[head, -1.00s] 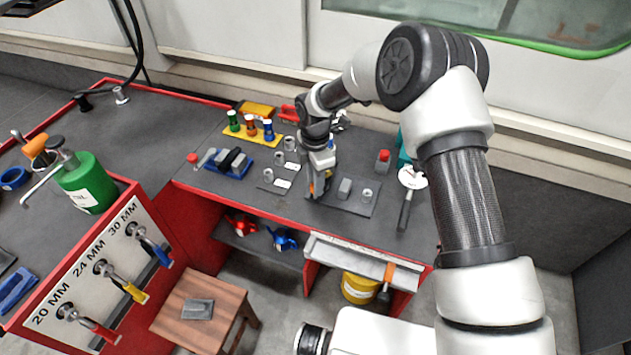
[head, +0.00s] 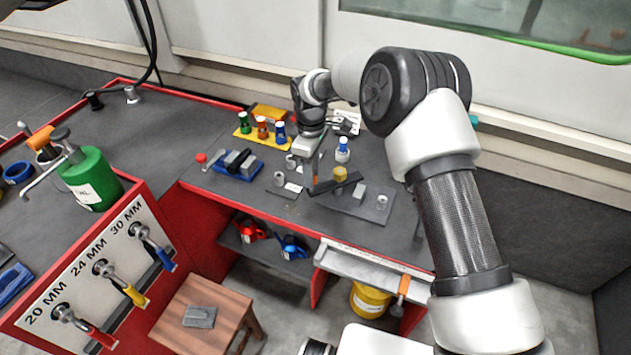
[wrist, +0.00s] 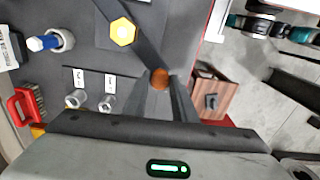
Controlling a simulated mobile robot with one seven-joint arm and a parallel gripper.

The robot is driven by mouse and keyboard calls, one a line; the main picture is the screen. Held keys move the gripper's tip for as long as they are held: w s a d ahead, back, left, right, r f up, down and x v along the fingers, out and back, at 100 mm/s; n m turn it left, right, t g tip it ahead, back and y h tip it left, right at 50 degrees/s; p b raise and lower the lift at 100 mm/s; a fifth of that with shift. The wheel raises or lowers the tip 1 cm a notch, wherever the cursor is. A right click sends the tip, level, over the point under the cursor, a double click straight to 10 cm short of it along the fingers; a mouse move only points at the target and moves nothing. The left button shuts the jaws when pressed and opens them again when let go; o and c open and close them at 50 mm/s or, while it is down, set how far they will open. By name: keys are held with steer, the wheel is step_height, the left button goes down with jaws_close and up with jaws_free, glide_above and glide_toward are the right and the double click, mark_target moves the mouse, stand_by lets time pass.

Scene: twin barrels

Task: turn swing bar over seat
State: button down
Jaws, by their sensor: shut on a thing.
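My gripper (head: 313,181) is at the bar's left end. In the wrist view my gripper (wrist: 163,85) is shut on an orange-brown knob (wrist: 160,77) at the bar's end. I cannot tell which part is the seat; the bar may hide it.
A blue tray (head: 237,165) and several small metal cups are left. The bench front right of the plate is clear.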

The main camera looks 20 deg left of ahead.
steer(key=w+a+m+b, duration=0.1)
steer(key=w+a+m, duration=0.1)
steer(key=w+m, duration=0.4)
steer(key=shift+a+m, duration=0.2)
steer(key=shift+m, duration=1.2)
steer(key=shift+w, duration=0.15)
steer(key=c, duration=1.5)
jaws_free()
steer(key=shift+o, duration=0.2)
steer(key=shift+r, duration=0.1)
step_height(320, 180, up, 17)
steer(key=p, duration=0.3)
steer(key=shift+r, duration=0.15)
